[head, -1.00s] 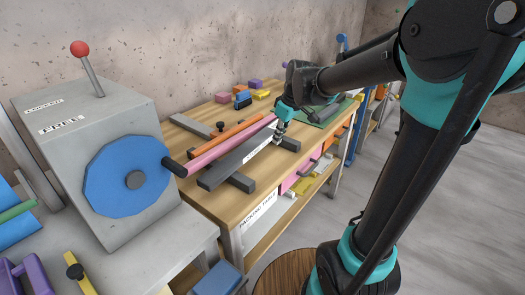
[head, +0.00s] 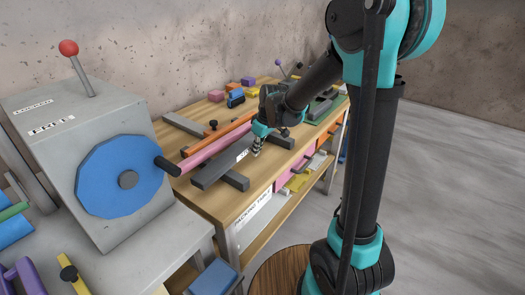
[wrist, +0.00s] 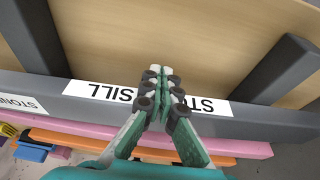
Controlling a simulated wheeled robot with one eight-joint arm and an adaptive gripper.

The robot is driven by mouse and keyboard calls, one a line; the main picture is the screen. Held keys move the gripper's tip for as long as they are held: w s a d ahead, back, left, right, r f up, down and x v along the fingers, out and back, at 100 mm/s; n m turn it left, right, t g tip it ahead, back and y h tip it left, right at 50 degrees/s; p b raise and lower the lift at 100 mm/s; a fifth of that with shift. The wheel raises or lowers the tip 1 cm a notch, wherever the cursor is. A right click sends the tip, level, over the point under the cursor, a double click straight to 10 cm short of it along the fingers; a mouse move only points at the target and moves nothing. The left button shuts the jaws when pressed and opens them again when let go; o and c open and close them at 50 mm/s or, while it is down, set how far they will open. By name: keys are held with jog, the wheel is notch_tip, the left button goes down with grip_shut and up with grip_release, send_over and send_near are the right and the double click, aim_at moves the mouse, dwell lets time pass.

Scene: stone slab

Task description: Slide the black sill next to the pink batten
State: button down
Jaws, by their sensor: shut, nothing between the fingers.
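The black sill (head: 212,170) is a long dark grey bar with a white label, lying across dark crossbars on the wooden table in the head view. It spans the wrist view (wrist: 255,124). The pink batten (head: 204,155) lies alongside on the wall side, and below the sill in the wrist view (wrist: 235,145). I cannot tell whether they touch. My gripper (head: 257,152) is shut and empty, pointing down at the sill's front side. In the wrist view its fingertips (wrist: 163,78) cover part of the label and reach past the sill's table-front edge; contact is unclear.
An orange bar (head: 230,132) lies beyond the pink batten. Dark crossbars (head: 235,181) stick out in front of the sill. A grey machine with a blue wheel (head: 125,176) stands at the left. Coloured blocks (head: 235,98) lie at the back. Bare tabletop lies in front.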

aim_at(251, 144)
jog(key=shift+w+a, duration=0.2)
jog(key=shift+w+a, duration=0.8)
jog(key=shift+a, duration=0.2)
jog(key=shift+s+d, duration=0.1)
jog(key=shift+s, duration=0.05)
